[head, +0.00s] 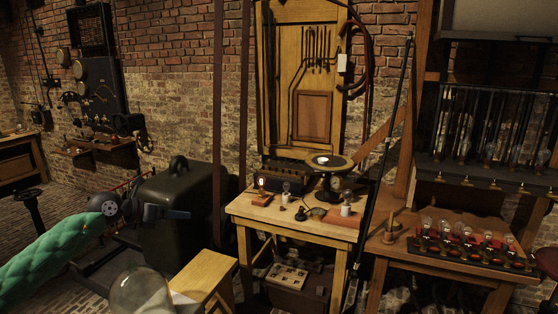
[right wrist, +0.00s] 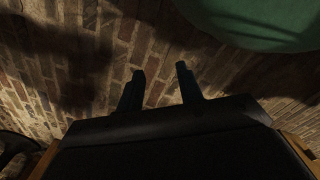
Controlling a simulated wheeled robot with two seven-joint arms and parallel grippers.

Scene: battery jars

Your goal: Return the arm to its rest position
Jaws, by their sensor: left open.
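My left arm (head: 50,252), in a green quilted sleeve, reaches in from the left of the head view. Its gripper (head: 180,213) is open and empty, seen against the dark cabinet, clear of the wooden table. Its fingers are dark and small. My right arm is not seen in the head view. In the right wrist view my right gripper (right wrist: 160,72) shows two dark fingers set apart with nothing between them. Brick lies behind the fingers, in shadow.
A dark rounded cabinet (head: 180,240) stands near the left gripper. A wooden table (head: 290,226) holds small parts and a round-topped instrument (head: 327,162). A bulb rack (head: 470,257) and a shelf of glass tubes (head: 485,130) are at right. A glass globe (head: 140,293) is in front.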

